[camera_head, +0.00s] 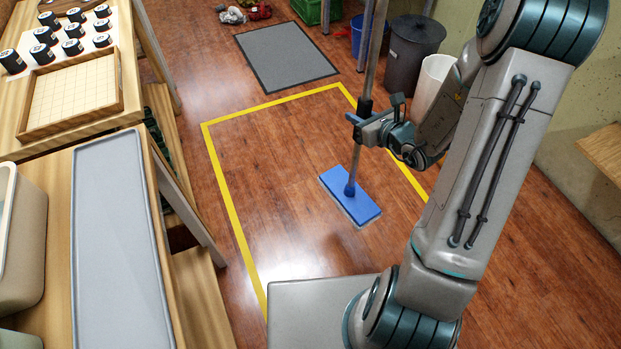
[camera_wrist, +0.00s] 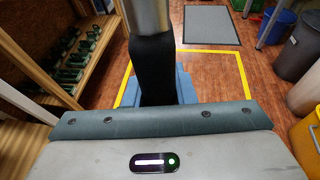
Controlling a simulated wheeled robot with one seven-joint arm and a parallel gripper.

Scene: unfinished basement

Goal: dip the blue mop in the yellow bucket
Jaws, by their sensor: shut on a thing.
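The mop has a flat blue head (camera_head: 349,197) and a long pole with a dark grip section. The head is on or just above the wooden floor inside the yellow-taped area; I cannot tell if it touches. My gripper (camera_head: 361,121) is shut on the pole, which stands nearly upright. In the wrist view, the dark grip section (camera_wrist: 153,68) rises in front of my gripper and partly covers the blue head (camera_wrist: 184,88). The yellow bucket (camera_wrist: 308,143) shows at the right edge of the wrist view, cut off; in the head view my arm mostly hides it.
A grey bin (camera_head: 412,50), a white bin (camera_head: 431,82) and a blue bucket (camera_head: 357,35) stand at the back right. A grey mat (camera_head: 285,55) lies beyond the tape. Wooden benches with a grey tray (camera_head: 118,250) line the left. The floor left of the mop is clear.

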